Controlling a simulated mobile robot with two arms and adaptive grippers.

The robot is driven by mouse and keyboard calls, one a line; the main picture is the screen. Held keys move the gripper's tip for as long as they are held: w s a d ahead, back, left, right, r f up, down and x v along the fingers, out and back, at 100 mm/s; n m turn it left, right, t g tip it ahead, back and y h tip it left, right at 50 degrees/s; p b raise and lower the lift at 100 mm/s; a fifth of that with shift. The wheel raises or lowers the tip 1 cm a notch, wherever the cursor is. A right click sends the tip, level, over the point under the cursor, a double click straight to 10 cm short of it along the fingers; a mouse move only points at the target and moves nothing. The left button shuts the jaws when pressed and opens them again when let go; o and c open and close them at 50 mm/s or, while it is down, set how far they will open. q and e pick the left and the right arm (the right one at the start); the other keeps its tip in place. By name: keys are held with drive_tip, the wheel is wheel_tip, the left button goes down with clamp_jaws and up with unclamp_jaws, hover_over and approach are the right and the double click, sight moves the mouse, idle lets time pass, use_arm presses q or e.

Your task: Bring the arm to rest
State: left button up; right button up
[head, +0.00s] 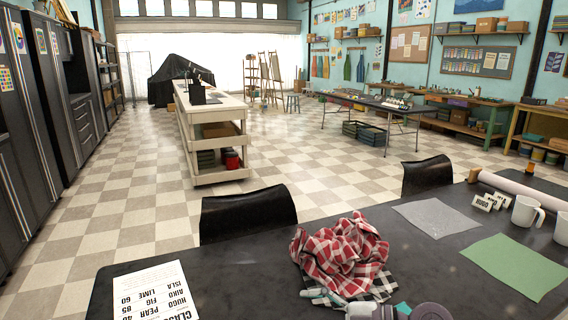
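A dark table (235,268) fills the near foreground.
A printed sheet (157,292) lies at the table's left. At its right are a grey sheet (436,215), a green sheet (515,266), small cards (490,201) and white mugs (526,211). Black chairs (247,213) stand beyond. The checkered floor (130,195) has open room.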

drive_tip(key=w+d+r+m+t+h, duration=0.2)
drive_tip(key=d+r+m+t+h, duration=0.45)
drive_tip(key=m+t, duration=0.85)
drive_tip(key=s+d+f+m+g+h, duration=0.35)
drive_tip(key=d+f+m+h, duration=0.45)
drive_tip(key=d+f+h, duration=0.3)
drive_tip(key=s+a+f+n+g+y, duration=0.1)
drive_tip(key=s+f+g, duration=0.6)
drive_tip(key=s, duration=0.4)
drive_tip(key=s+a+f+g+y, duration=0.15)
drive_tip(key=s+f+g, duration=0.35)
drive_tip(key=s+f, duration=0.6)
wheel_tip(320, 180, down, 23)
drive_tip(key=s+g+p, duration=0.2)
drive_tip(key=s+d+f, duration=0.1)
drive_tip(key=s+f, duration=0.6)
drive_tip(key=s, duration=0.1)
drive_tip(key=s+d+f+p, duration=0.1)
drive_tip(key=s+d+f, duration=0.1)
drive_tip(key=s+f, duration=0.5)
drive_tip(key=shift+s+d+g, duration=0.25)
drive_tip(key=shift+s+g, duration=0.1)
drive_tip(key=shift+s, duration=0.45)
